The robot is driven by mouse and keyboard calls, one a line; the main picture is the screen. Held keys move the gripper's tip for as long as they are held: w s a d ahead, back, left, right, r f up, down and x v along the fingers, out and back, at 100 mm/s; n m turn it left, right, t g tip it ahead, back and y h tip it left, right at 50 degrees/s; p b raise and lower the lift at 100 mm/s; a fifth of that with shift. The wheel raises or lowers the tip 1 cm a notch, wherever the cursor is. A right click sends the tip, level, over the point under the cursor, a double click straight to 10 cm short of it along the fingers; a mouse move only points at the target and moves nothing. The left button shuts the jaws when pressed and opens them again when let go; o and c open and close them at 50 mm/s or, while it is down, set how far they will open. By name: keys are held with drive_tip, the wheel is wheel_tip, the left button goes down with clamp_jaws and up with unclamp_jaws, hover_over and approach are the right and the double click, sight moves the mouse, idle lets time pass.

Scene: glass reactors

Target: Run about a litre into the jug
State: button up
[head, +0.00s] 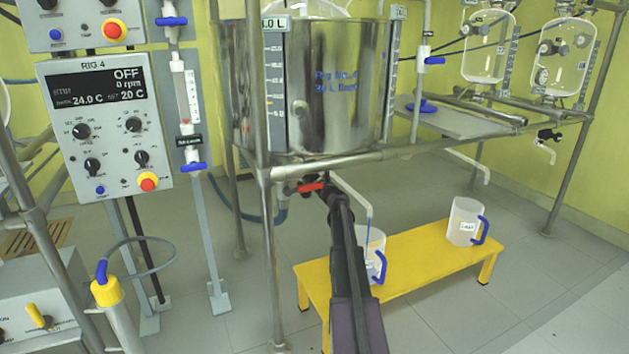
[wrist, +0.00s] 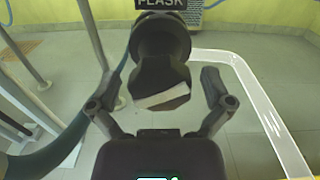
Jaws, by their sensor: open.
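The steel vessel (head: 335,85) stands in a pipe frame at upper centre. Its drain valve has a red lever (head: 312,187) under the vessel, and a pale spout (head: 352,195) bends down over a clear jug (head: 373,243) with a blue handle. A thin bluish line runs from the spout's end into this jug; its fill level is hidden behind my arm. My gripper (head: 330,192) is at the valve, by the lever. In the wrist view my gripper (wrist: 160,88) is open, its fingers either side of a dark valve part (wrist: 160,75); contact is unclear.
A second jug (head: 465,222) stands on the right of the yellow bench (head: 415,262). The control panel (head: 105,125) reads OFF. Frame posts stand left of my arm. Glass flasks (head: 490,48) hang at the back right. Floor right of the bench is clear.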

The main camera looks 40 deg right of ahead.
drive_tip(key=shift+w, duration=0.1)
drive_tip(key=c, duration=1.1)
drive_tip(key=shift+a, duration=0.1)
drive_tip(key=shift+n, duration=0.6)
drive_tip(key=n, duration=0.3)
drive_tip(key=shift+n, duration=0.3)
drive_tip(key=n, duration=0.4)
drive_tip(key=shift+w, duration=0.1)
